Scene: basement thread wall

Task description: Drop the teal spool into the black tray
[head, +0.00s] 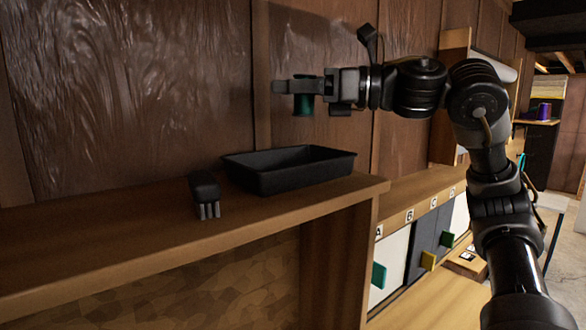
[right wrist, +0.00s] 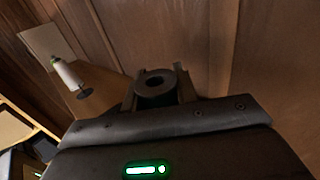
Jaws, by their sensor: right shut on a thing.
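The teal spool (head: 303,106) is between the fingers of my right gripper (head: 300,86), which is shut on it. The spool is in the air above the black tray (head: 308,178), with a clear gap between them. The tray stands on the wooden shelf top near its right end, and what I see of its inside is empty. In the right wrist view the spool (right wrist: 155,82) looks dark, with its round end and central hole showing between the fingers.
A brown panelled wall (head: 130,90) rises close behind. Lower right are lettered doors with coloured handles (head: 378,275). The shelf's left part is clear.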

